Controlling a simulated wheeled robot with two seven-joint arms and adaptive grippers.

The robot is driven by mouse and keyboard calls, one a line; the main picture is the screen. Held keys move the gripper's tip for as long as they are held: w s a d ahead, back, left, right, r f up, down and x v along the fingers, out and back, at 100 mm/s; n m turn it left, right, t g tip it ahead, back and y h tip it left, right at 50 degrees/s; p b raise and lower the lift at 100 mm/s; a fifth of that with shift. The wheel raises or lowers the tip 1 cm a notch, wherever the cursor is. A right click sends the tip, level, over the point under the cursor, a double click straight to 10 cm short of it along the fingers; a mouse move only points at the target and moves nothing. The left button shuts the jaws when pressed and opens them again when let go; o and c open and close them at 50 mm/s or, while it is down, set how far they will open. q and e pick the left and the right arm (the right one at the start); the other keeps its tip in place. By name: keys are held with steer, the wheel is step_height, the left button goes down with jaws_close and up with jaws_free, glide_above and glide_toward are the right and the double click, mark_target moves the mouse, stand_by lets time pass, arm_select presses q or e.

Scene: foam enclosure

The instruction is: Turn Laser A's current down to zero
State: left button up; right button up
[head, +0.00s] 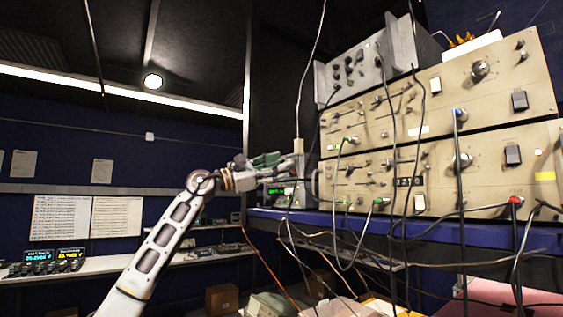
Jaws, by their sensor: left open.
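My left arm comes up from the lower left, and its gripper (296,165) is open beside the left end of the instrument stack. The gripper is seen from the side and small, and I see nothing held between its fingers. Just below and behind it is a small instrument (283,194) with a lit green display, partly hidden. Two beige rack units, an upper one (440,88) and a lower one (435,178), carry many knobs and plugged cables. Their labels are too small to read, so I cannot tell which control is Laser A's current. My right gripper is out of view.
A blue shelf edge (440,238) runs under the stack, and loose cables hang in front of it. A grey unit (365,65) sits on top. Lit displays (54,256) stand on the left bench. A cardboard box (222,298) is below.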

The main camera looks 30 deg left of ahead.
arm_select(q)
steer(key=shift+x, duration=0.85)
jaws_close()
